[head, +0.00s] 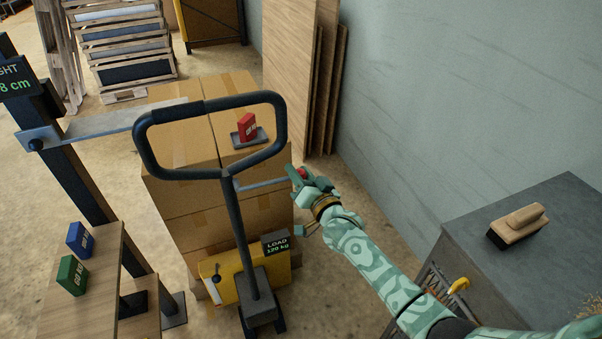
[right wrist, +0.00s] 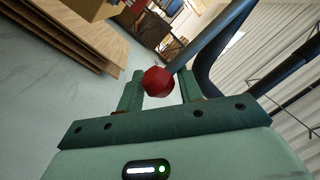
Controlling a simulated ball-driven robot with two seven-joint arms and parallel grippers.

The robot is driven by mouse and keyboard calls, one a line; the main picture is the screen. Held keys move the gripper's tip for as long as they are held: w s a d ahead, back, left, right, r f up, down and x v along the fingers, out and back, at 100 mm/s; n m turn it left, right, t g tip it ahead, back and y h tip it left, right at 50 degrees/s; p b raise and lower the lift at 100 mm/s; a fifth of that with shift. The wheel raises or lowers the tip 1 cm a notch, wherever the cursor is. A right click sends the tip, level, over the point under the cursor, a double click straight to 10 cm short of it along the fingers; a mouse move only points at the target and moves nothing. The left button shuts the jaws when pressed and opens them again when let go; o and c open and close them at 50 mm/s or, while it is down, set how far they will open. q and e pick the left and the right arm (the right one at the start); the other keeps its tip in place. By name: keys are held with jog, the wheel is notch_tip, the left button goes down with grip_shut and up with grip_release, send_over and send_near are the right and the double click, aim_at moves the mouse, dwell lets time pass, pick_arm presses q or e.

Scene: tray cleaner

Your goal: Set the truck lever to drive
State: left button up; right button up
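The pallet truck has a dark looped handle (head: 278,125) on a dark shaft and a yellow body (head: 226,275) below. A thin blue-grey lever (head: 262,185) sticks out to the right from the shaft, just under the loop. Its red knob (head: 302,172) is at my right gripper (head: 306,183). In the right wrist view the red knob (right wrist: 158,81) lies between the two fingertips of my right gripper (right wrist: 160,88). The fingers stand apart, with a small gap showing on the knob's right side. Firm contact cannot be told. My left gripper is out of view.
Stacked cardboard boxes (head: 187,143) stand behind the handle, with a red block (head: 247,127) on top. A load sign (head: 277,243) hangs below the lever. A grey cabinet (head: 540,235) with a brush (head: 517,225) stands right. A wooden table (head: 95,300) stands left.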

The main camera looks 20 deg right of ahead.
jog(key=shift+o, duration=1.1)
jog(key=shift+a, duration=0.15)
jog(key=shift+s, duration=0.25)
jog(key=s+d+f+p, duration=0.1)
jog(key=s+d+p, duration=0.1)
jog(key=s, duration=1.3)
jog(key=shift+s+d+f+p, duration=0.15)
jog(key=shift+s+d+p, duration=0.1)
jog(key=shift+d+p, duration=0.2)
